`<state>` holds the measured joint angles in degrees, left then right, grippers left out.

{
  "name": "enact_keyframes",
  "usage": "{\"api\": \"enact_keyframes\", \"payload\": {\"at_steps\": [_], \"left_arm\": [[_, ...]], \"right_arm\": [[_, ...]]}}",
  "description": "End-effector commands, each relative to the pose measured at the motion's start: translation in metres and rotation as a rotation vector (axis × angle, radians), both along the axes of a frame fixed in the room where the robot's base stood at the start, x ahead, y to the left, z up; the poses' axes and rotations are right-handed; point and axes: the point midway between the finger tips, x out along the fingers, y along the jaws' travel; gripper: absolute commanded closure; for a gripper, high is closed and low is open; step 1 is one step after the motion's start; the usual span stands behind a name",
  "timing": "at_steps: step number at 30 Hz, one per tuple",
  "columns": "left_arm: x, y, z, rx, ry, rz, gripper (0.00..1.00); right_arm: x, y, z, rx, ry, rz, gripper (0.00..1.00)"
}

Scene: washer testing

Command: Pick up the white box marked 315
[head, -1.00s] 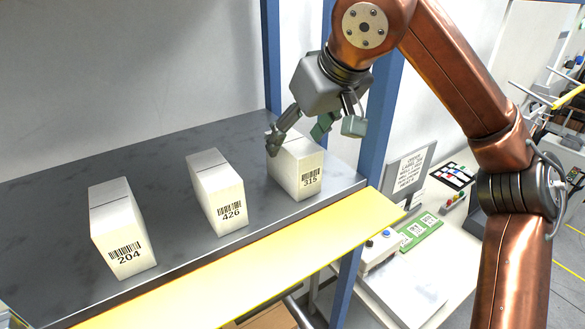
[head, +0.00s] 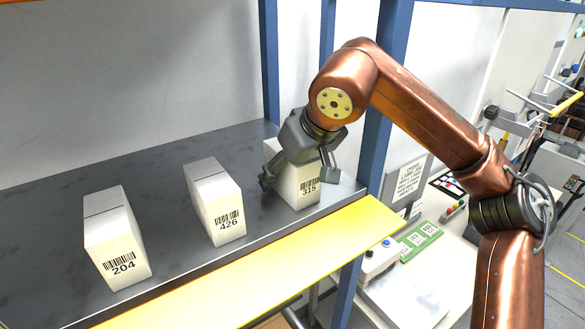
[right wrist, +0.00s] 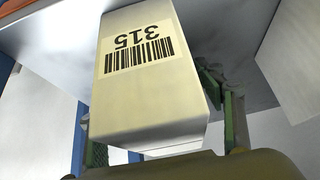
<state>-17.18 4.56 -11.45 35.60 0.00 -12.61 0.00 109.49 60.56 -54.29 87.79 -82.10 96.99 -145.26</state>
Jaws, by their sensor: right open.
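The white box marked 315 (head: 300,190) stands upright on the grey shelf (head: 160,172), at its right end near the blue post. My right gripper (head: 298,180) is open around this box, one finger at its left side and the other at its right front. In the right wrist view the box (right wrist: 150,95) shows its label upside down, between the two green-padded fingers (right wrist: 165,140). Whether the pads touch the box cannot be told. My left gripper is not in view.
White boxes marked 426 (head: 215,203) and 204 (head: 116,240) stand to the left on the same shelf, with gaps between. A yellow strip (head: 250,265) runs along the shelf's front. A blue post (head: 392,90) rises close to the right arm.

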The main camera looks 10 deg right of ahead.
Motion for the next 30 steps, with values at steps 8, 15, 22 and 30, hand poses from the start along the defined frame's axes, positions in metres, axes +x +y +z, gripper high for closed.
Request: {"api": "enact_keyframes", "payload": {"at_steps": [8,15,22,30], "left_arm": [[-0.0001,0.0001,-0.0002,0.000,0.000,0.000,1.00],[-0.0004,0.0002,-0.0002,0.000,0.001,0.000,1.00],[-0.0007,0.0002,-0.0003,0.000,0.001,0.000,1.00],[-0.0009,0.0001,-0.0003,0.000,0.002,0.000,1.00]], "right_arm": [[0.0005,0.0001,-0.0009,0.000,0.000,0.000,0.42],[0.0004,-0.0001,-0.0007,-0.001,0.000,-0.001,0.58],[0.0004,-0.0002,-0.0006,-0.001,0.000,-0.001,0.74],[0.0004,-0.0002,-0.0004,-0.001,0.000,-0.001,0.93]]}}
